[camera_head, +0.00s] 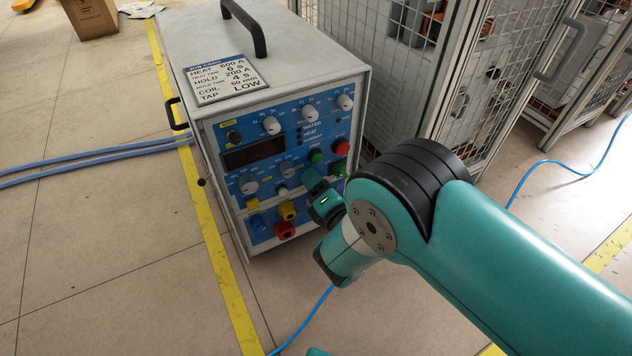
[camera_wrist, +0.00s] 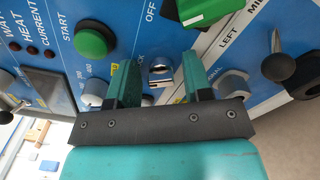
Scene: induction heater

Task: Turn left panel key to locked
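A small silver key switch (camera_wrist: 160,69) shows on the blue front panel in the wrist view, with a partly covered label ending in "OCK" beside it. My gripper (camera_wrist: 159,76) is open, with one green finger on each side of the switch and a visible gap to each. I cannot make out which way the key points. In the head view my gripper (camera_head: 313,190) is close in front of the panel's lower right part and hides the key switch. The heater cabinet (camera_head: 220,190) is a pale box with a handle on top.
Near my fingers are a green START button (camera_wrist: 91,41), a grey knob (camera_wrist: 232,82) and a black-tipped lever (camera_wrist: 279,66). A mesh fence (camera_head: 400,90) stands behind right; hoses (camera_head: 90,160) lie left.

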